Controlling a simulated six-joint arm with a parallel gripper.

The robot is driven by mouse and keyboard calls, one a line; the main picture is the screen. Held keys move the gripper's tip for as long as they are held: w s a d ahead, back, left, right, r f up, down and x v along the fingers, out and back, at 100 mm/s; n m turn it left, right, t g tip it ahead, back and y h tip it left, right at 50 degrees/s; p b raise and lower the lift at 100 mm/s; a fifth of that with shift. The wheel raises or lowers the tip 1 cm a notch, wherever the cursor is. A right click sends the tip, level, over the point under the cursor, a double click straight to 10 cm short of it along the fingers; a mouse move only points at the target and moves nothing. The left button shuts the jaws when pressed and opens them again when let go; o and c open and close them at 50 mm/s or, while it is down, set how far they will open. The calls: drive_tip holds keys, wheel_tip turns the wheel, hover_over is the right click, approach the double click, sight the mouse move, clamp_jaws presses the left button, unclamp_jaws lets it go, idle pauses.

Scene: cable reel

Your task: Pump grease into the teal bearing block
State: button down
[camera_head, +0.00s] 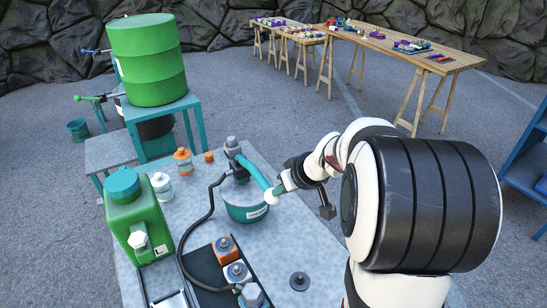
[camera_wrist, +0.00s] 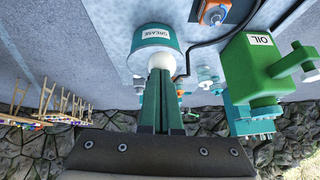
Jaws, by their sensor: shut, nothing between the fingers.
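The teal grease pot (camera_head: 246,211), labelled GREASE, stands on the grey bench top with a pump head (camera_head: 232,145) and a curved teal lever (camera_head: 256,172). The pot also shows in the wrist view (camera_wrist: 150,39). My gripper (camera_head: 277,190) is shut with nothing between its fingers. In the wrist view its fingertips (camera_wrist: 160,72) are at a white ball knob (camera_wrist: 160,60); I cannot tell whether they touch. A black hose (camera_head: 183,235) runs from the pump to the block row. The front block (camera_head: 251,296) looks blue-teal and is cut off by the frame edge.
An orange block (camera_head: 225,249) and a white block (camera_head: 237,272) sit behind the front one. A green OIL can (camera_head: 138,225) stands left. Small orange and white bottles (camera_head: 183,161) (camera_head: 161,186) stand behind. A dark disc (camera_head: 299,281) lies on clear bench right of the blocks.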

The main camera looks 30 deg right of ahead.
wheel_tip(320, 180, down, 9)
drive_tip(key=shift+s, duration=0.35)
drive_tip(key=shift+a+f, duration=0.1)
idle(0.4)
drive_tip(key=s+d+r, duration=0.1)
drive_tip(key=s+r, duration=0.5)
drive_tip(key=s, duration=0.5)
drive_tip(key=shift+s+d+r, duration=0.15)
drive_tip(key=shift+s+d, duration=0.1)
drive_tip(key=shift+s, duration=0.15)
idle(0.8)
